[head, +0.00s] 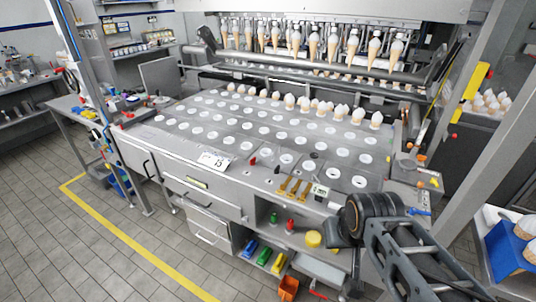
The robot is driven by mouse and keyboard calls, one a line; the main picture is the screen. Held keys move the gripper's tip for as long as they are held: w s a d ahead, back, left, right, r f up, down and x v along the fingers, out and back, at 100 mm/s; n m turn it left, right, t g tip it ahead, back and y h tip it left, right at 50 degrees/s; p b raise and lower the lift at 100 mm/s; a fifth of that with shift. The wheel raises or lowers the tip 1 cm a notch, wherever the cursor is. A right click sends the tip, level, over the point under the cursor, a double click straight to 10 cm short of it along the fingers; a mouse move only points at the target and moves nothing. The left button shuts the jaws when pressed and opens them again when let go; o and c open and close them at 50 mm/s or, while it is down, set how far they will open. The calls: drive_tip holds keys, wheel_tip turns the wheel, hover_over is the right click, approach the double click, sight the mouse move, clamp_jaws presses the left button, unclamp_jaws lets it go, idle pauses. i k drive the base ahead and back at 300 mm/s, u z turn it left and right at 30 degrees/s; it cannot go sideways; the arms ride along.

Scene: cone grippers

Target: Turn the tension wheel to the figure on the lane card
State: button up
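A white lane card (214,161) stands on the front edge of the machine's top. It has dark marks that look like a two-digit figure, too small to read surely. I cannot clearly pick out the tension wheel; it may be hidden behind my arm. A small pale box with a dark display (320,192) sits at the front edge, just left of my arm. My gripper (341,233) is at the dark end of my arm, in front of the machine's right front. Its fingers are not clear, and nothing shows held in it.
Brass bars (294,187) lie left of the display box. A holed conveyor bed (230,128) fills the machine top, with cones along its back and above. A yellow round thing (313,239) and bottles stand on a shelf below. The tiled floor (80,245) at left is free.

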sight(408, 165)
drive_tip(key=u, duration=0.05)
drive_tip(key=k, duration=0.3)
drive_tip(key=z, duration=0.95)
drive_tip(key=i, duration=1)
drive_tip(key=z, duration=0.1)
